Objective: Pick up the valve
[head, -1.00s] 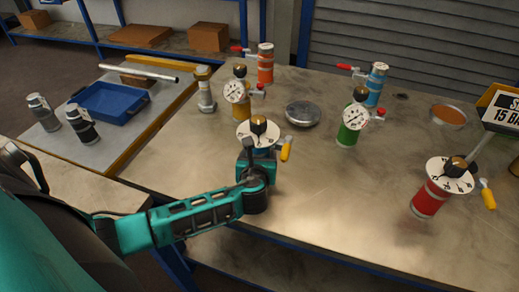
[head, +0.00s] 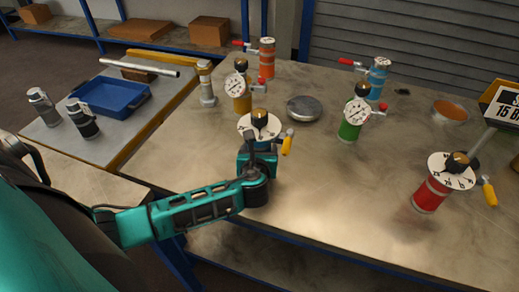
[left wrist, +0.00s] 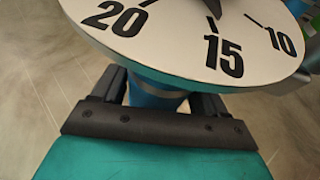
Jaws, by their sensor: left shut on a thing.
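A blue valve with a wide white dial (head: 260,125), a black knob on top and a yellow handle (head: 287,143) stands near the front of the table. My left gripper (head: 258,158) is at its body just below the dial. In the left wrist view the blue body (left wrist: 157,98) sits between the two dark fingers, under the white dial (left wrist: 180,35) marked 20, 15 and 10. The gripper is shut on it. The dial and gripper hide much of its body, and I cannot tell whether its base touches the table. My right gripper is not in view.
Green (head: 349,129), light-blue (head: 376,85), orange (head: 267,62) and red (head: 428,197) vessels stand farther off. A blue tray (head: 112,98) lies left. The table's front middle is clear.

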